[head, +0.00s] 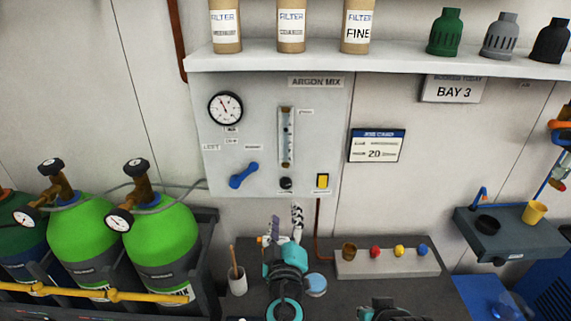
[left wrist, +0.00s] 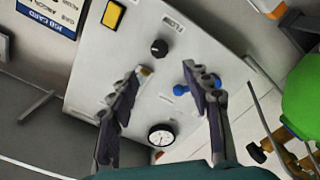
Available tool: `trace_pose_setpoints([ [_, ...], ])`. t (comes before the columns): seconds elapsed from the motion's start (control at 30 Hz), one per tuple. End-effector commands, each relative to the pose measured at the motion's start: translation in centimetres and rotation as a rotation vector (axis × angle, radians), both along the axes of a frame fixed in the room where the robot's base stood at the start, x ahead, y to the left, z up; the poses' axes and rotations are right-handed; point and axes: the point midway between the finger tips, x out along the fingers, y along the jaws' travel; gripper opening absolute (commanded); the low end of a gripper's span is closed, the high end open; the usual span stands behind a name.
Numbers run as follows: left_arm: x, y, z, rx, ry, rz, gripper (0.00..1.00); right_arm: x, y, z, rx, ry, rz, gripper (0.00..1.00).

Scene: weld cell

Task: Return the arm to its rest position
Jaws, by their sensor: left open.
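My left arm reaches up from the bottom middle of the head view, below the white argon panel (head: 260,125). Its gripper (head: 286,224) points toward the panel's lower edge. In the left wrist view the gripper (left wrist: 167,70) is open, its two dark fingers well apart with nothing held between them. The panel (left wrist: 175,45) is beyond the fingers there. A blue lever (head: 243,175) sits on the panel and is partly hidden behind a finger in the wrist view. A dark and teal part of my right arm shows at the bottom edge of the head view; its fingers are not clear.
Green cylinders (head: 160,235) stand left. The bench holds a cup with a brush (head: 238,283), a round blue-lidded tin (head: 316,284) and a block with coloured knobs (head: 388,264). A shelf (head: 400,60) overhangs the panel. A small tray (head: 512,240) is at right.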

Motion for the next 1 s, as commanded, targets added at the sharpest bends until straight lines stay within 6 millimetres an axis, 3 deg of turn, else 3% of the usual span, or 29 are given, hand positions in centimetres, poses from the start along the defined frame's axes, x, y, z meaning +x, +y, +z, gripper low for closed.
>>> trace_pose_setpoints([
  [0.07,0.0,0.5,-0.1,0.010,0.009,0.011,0.49,0.0,0.0,0.0,0.000,0.000,0.000,0.00],
  [0.17,0.0,2.9,-0.8,0.059,0.057,0.057,0.49,0.0,0.0,-0.2,0.000,0.000,0.000,0.00],
  [0.3,-0.9,9.0,-3.3,0.204,0.224,0.156,0.49,0.0,0.0,-0.5,0.000,0.000,0.000,0.00],
  [0.43,-3.4,14.5,-6.6,0.358,0.445,0.190,0.49,0.0,0.0,-0.8,0.000,0.000,0.000,0.00],
  [0.6,-8.2,18.6,-10.9,0.519,0.715,0.091,0.49,0.0,0.0,-1.3,0.000,0.000,0.000,0.00],
  [0.8,-13.7,19.1,-14.2,0.639,0.888,-0.158,0.49,0.0,0.0,-1.7,0.000,0.000,0.000,0.00],
  [1.0,-16.3,18.0,-15.1,0.694,0.905,-0.331,0.49,0.0,0.0,-1.8,0.000,0.000,0.000,0.00],
])
